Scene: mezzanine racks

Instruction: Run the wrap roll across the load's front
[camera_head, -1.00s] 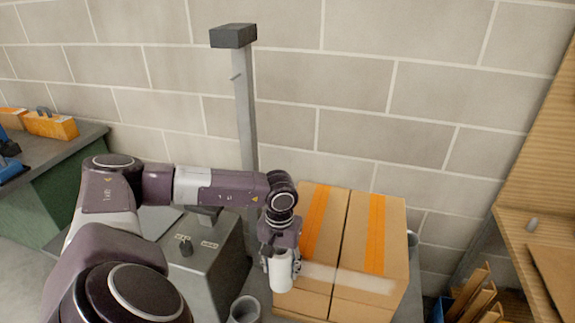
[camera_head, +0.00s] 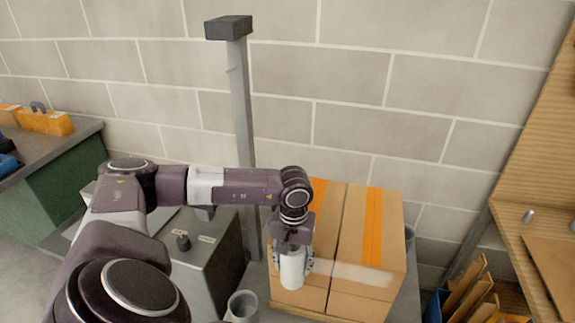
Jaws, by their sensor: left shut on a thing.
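The load is brown cardboard boxes (camera_head: 363,222) with orange tape strips on top. My left gripper (camera_head: 292,264) points down at the left part of the load's front and is shut on the white wrap roll (camera_head: 292,272), held upright. A pale, translucent band of wrap (camera_head: 360,274) runs along the upper front of the boxes to the right of the roll. The arm and gripper hide part of the left box. I cannot tell whether the roll touches the cardboard. My right gripper is not in view.
A grey post (camera_head: 241,120) stands behind my left arm, beside a grey machine cabinet (camera_head: 205,255) with a knob. A grey cup-like cylinder (camera_head: 243,305) stands left of the load's front. A wooden bench (camera_head: 535,245) is at the right.

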